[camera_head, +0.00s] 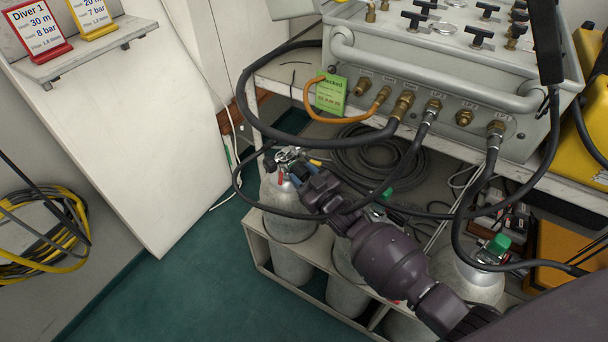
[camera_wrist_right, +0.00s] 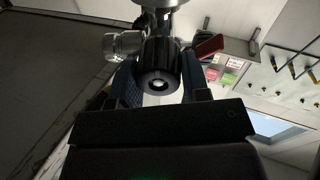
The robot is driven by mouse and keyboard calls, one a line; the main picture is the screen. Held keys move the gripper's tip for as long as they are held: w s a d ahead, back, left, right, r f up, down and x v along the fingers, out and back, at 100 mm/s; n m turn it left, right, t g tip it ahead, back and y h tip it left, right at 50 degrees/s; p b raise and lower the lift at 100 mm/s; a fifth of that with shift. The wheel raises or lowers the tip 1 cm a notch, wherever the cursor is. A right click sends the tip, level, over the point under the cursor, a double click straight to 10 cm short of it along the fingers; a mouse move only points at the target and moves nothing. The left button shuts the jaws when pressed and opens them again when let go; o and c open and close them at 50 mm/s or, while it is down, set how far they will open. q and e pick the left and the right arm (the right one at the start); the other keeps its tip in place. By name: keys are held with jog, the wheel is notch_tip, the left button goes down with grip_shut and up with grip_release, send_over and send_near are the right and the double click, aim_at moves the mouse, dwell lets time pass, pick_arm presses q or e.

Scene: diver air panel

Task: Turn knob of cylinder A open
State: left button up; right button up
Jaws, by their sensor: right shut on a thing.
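The leftmost grey gas cylinder (camera_head: 288,226) stands in the low rack under the bench, with a metal valve (camera_head: 288,154) on top. No letter shows on it. My right gripper (camera_head: 291,169) reaches the valve from the lower right. In the right wrist view, the black round knob (camera_wrist_right: 158,80) sits between the blue fingertips of my right gripper (camera_wrist_right: 161,88), which are shut on it. A metal fitting (camera_wrist_right: 123,44) is left of the knob and a red tag or lever (camera_wrist_right: 208,47) is right of it. In the head view my gripper mostly hides the knob. My left gripper is not in view.
More cylinders (camera_head: 466,280) stand to the right in the rack (camera_head: 262,250). Black hoses (camera_head: 246,105) hang from the grey air panel (camera_head: 470,80) around my right arm. A coiled hose (camera_head: 375,160) lies behind it. The green floor at left is clear.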

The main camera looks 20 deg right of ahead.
jog(key=o, duration=0.9)
jog(key=shift+p+v, duration=0.95)
jog(key=shift+v, duration=4.45)
jog(key=shift+s, duration=0.1)
